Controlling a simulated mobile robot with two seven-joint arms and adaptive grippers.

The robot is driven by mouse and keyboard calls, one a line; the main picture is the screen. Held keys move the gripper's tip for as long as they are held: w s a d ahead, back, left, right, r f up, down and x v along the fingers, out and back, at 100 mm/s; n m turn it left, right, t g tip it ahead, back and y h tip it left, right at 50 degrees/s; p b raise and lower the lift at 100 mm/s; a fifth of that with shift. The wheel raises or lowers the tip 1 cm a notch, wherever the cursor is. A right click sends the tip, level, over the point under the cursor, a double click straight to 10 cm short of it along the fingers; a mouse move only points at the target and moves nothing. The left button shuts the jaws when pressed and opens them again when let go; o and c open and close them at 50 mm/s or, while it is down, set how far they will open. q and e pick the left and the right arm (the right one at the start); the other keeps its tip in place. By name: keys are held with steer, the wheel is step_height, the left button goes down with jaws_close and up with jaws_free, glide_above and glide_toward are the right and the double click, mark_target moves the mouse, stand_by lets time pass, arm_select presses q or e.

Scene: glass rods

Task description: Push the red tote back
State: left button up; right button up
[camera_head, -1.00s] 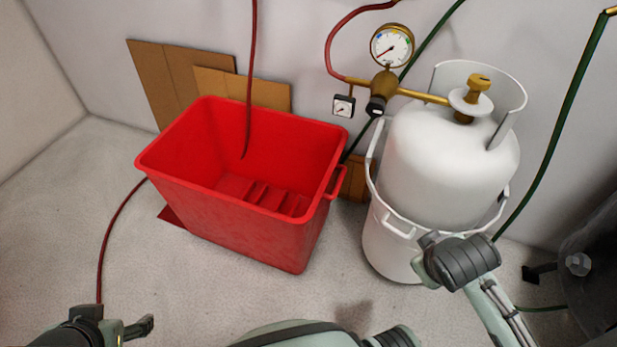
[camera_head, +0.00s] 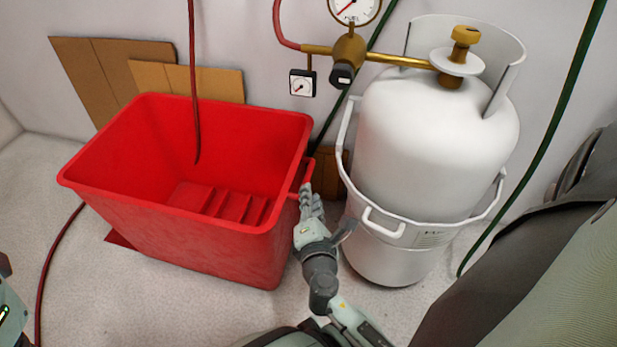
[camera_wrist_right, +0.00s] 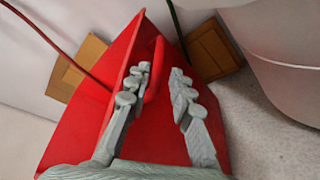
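The red tote (camera_head: 190,245) stands on the floor in the head view, open at the top, with a hose hanging in front of its inside. Its red side handle (camera_head: 304,176) is on its right end. My right gripper (camera_head: 308,190) is at that handle. In the right wrist view, the gripper (camera_wrist_right: 160,85) has its two fingers apart. The handle (camera_wrist_right: 155,68) shows between them, close to the left finger; I cannot tell whether they touch. Only a piece of my left arm shows at the left edge of the head view; its fingers are out of sight.
A white gas cylinder (camera_head: 430,140) in a white holder (camera_head: 385,262) stands close to the right of the tote. A gauge (camera_head: 356,6) and brass valve are above. Cardboard sheets (camera_head: 75,70) lean on the wall behind. The floor in front is mostly clear.

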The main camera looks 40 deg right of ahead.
mark_target(307, 176)
steer(key=x, duration=0.7)
steer(key=shift+w+d, duration=0.1)
steer(key=shift+w, duration=0.25)
jaws_close()
